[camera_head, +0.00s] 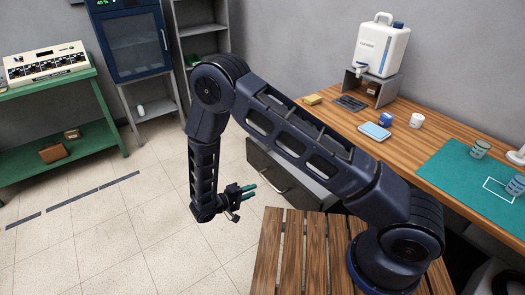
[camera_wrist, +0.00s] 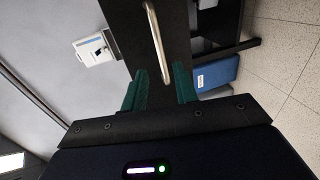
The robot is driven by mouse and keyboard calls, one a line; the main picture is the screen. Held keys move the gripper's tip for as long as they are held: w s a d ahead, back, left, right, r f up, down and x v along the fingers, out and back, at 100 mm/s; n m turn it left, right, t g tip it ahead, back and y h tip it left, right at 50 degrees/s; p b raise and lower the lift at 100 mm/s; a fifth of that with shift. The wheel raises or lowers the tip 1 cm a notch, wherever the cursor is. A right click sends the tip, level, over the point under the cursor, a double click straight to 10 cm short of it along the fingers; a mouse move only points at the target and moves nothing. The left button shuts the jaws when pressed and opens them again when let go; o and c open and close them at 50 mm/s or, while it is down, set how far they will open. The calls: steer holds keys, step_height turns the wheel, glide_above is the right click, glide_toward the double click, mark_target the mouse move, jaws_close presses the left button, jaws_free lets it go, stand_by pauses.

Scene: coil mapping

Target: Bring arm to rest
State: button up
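My gripper (camera_head: 249,191) hangs at the end of my dark blue arm, over the tiled floor beside the slatted wooden surface. In the head view its two teal fingers point right, toward the workbench drawer. In the wrist view my gripper (camera_wrist: 160,84) shows its teal fingers apart, with nothing held between them. The arm is bent: one link rises from the base at the lower right to a high elbow, and the forearm hangs down from there.
The floor (camera_head: 110,225) at left is clear.

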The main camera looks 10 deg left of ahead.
steer(key=w+d+r+m+g+y, duration=0.1)
steer(key=w+d+r+m+g, duration=0.3)
steer(key=d+r, duration=0.8)
steer(key=w+d+r+m+g+y, duration=0.1)
steer(key=w+d+r+m+g, duration=0.1)
steer(key=w+d+r+g, duration=0.95)
steer(key=s+d+r+m+t+y, duration=0.1)
steer(key=s+d+r+t+y, duration=0.1)
steer(key=s+d+r, duration=0.4)
steer(key=s+d+r+t+y, duration=0.3)
steer(key=d+r, duration=0.1)
steer(key=r, duration=0.4)
steer(key=s+d+r+m+t+y, duration=0.2)
steer(key=s+d+r+t+y, duration=0.2)
steer(key=s+d+r, duration=0.4)
steer(key=s+d, duration=0.2)
steer(key=s, duration=0.1)
steer(key=shift+d+r, duration=0.2)
steer(key=shift+d, duration=0.05)
